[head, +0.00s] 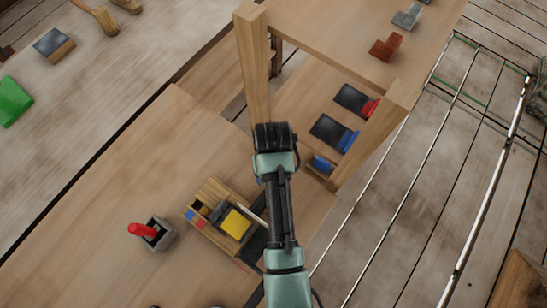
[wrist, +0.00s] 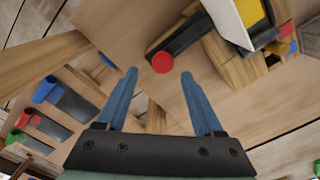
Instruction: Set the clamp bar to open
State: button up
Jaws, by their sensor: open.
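A wooden fixture (head: 207,193) with a yellow block (head: 237,224), a grey-white plate and red and blue squares sits on the bench, left of my arm in the head view. In the wrist view the fixture (wrist: 244,72) is at the upper right. A black bar (wrist: 188,33) runs beside it, with a round red end (wrist: 162,62); this looks like the clamp bar, but its setting is unclear. My gripper (wrist: 160,76) is open and empty, the red end showing between its fingertips. I cannot tell their distance apart. The head view hides the fingers.
A grey box with a red handle (head: 143,230) stands left of the fixture. A wooden post (head: 254,65) and frame rise by my arm. Black trays with red (head: 371,107) and blue (head: 348,140) parts lie right. Bare bench extends lower left.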

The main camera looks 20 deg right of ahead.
notch_tip(320, 180, up, 9)
jog(key=shift+b, duration=0.45)
dwell(0.3)
